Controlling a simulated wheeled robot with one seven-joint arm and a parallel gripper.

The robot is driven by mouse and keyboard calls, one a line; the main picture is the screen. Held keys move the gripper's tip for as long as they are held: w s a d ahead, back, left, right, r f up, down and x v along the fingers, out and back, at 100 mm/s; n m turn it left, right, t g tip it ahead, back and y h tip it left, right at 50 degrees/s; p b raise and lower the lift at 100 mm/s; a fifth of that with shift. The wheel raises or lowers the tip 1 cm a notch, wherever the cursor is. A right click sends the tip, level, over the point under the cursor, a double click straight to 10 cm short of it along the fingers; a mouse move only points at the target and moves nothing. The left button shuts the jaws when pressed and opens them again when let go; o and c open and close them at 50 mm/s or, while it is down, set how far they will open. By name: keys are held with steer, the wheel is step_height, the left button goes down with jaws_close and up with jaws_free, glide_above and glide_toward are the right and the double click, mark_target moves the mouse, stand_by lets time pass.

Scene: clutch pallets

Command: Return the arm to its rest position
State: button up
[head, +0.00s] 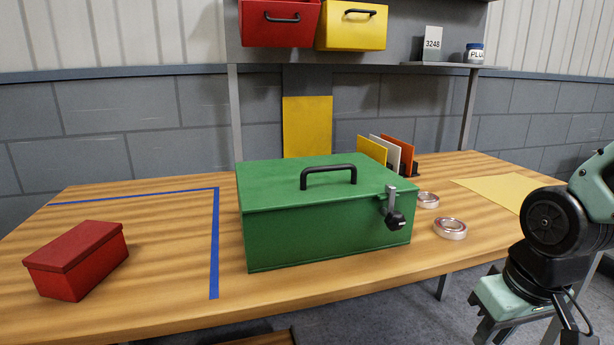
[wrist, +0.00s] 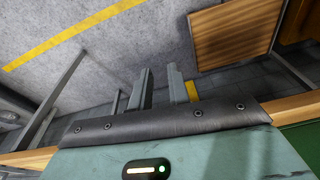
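My arm hangs at the right of the head view, in front of the table's right part, with its teal hand (head: 505,297) low and pointing down near the bottom edge. In the wrist view my gripper (wrist: 161,88) shows two grey fingers with a gap between them. Nothing is between them, only the grey floor beyond. The fingertips are not clear in the head view. My gripper is apart from the green box (head: 325,240), which stands shut on the table with a black handle on top and a latch at its front right.
The wooden table (head: 180,310) carries a red box (head: 78,262) at left, blue tape lines (head: 215,245), two tape rolls (head: 450,229) and a yellow sheet (head: 497,190). Upright colored panels (head: 390,152) stand behind. Red (head: 280,25) and yellow (head: 350,28) bins are above.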

steer(key=s+a+r+n+g, duration=0.2)
steer(key=s+a+n, duration=0.4)
steer(key=s+a, duration=0.55)
step_height(320, 180, up, 14)
steer(key=p, duration=1.5)
steer(key=shift+w+a+r, duration=0.15)
steer(key=shift+a+r, duration=0.1)
steer(key=shift+a, duration=0.1)
